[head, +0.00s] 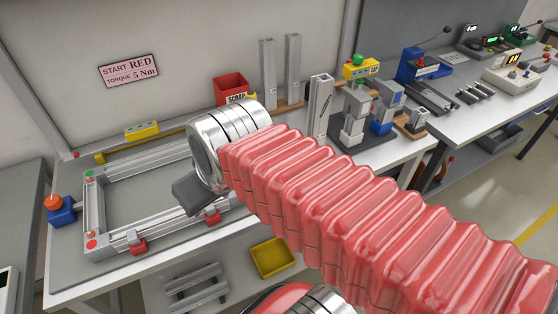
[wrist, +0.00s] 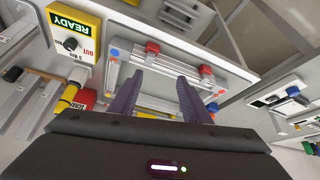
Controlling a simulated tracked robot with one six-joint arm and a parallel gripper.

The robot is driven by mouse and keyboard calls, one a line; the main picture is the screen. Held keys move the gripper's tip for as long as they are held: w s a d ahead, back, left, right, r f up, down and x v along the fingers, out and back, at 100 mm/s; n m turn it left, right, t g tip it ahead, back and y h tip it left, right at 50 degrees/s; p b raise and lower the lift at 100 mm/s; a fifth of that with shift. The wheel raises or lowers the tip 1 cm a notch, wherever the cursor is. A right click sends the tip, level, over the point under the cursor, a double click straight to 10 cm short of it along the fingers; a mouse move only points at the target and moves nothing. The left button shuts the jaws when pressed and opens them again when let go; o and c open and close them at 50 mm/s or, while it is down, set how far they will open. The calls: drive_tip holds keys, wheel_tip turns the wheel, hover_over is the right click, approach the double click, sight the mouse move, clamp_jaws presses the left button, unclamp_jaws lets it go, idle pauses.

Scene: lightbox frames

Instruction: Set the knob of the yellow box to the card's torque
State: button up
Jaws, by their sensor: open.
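The yellow box (wrist: 73,45) is at the upper left of the wrist view, with a lit green READY display and a dark round knob (wrist: 70,44). The small print around the knob is too small to read surely, and its setting cannot be told. I cannot surely pick out this box in the head view. The pink card (head: 128,70) on the back wall reads START RED, TORQUE 5 Nm. My gripper (wrist: 160,77) is open, its two dark fingers apart with nothing held, to the right of the box. In the head view only a dark part of my gripper (head: 193,197) shows.
A metal frame (head: 92,212) with red clamps lies on the bench below my gripper. A blue box with an orange button (head: 60,208) stands left of it. A red scrap bin (head: 231,88) and metal posts (head: 268,75) stand behind. A yellow tray (head: 273,258) is on the lower shelf.

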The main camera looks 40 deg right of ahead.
drive_tip(key=w+d+r+m+h, duration=0.1)
drive_tip(key=w+d, duration=0.2)
drive_tip(key=d, duration=0.5)
drive_tip(key=w+d, duration=0.3)
drive_tip(key=d, duration=0.6)
drive_tip(key=s+d+f+g, duration=0.1)
drive_tip(key=s+d+f, duration=0.1)
drive_tip(key=d, duration=0.6)
drive_tip(key=shift+s+f+m, duration=0.35)
drive_tip(key=shift+f+m, duration=0.05)
drive_tip(key=shift+f, duration=0.1)
drive_tip(key=x, duration=1.3)
drive_tip(key=shift+a+f, duration=0.1)
drive_tip(key=shift+f, duration=0.35)
drive_tip(key=c, duration=1)
